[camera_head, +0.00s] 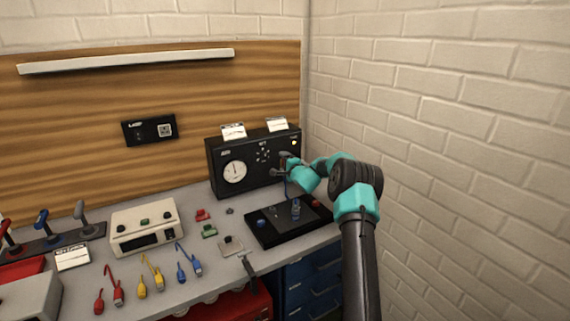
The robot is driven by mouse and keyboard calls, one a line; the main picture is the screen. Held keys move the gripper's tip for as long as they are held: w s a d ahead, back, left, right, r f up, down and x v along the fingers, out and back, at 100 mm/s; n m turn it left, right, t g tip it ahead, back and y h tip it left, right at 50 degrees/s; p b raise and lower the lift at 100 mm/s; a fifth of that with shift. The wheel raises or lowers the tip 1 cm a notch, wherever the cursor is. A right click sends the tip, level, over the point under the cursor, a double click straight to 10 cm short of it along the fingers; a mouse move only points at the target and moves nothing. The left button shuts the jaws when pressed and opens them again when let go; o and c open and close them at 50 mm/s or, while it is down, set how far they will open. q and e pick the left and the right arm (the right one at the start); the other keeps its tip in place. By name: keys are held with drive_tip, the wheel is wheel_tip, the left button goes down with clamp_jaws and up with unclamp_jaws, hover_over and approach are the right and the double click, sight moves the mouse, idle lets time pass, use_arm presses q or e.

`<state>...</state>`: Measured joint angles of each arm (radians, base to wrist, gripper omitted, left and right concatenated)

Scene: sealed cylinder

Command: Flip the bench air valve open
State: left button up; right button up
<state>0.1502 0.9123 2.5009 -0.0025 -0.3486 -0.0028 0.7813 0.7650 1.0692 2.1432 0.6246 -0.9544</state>
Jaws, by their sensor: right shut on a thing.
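A black box (220,165) with a round white gauge (234,173) stands at the back right of the bench. My right gripper (283,166) is at the right part of its front face. It is shut on a small part there, apparently the bench air valve; the jaws largely hide that part, so its position cannot be told. My teal and black right arm reaches in from the lower right. My left gripper is not in view.
A black tray (265,238) with small parts lies below the gripper. A cream instrument (146,226), levers (82,217) and coloured cables (115,288) occupy the bench's left and middle. A brick wall (450,120) stands close on the right.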

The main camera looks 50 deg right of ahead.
idle(0.4)
drive_tip(key=o, duration=0.9)
drive_tip(key=shift+s, duration=0.1)
drive_tip(key=v, duration=1.7)
drive_tip(key=shift+s+a+r, duration=0.1)
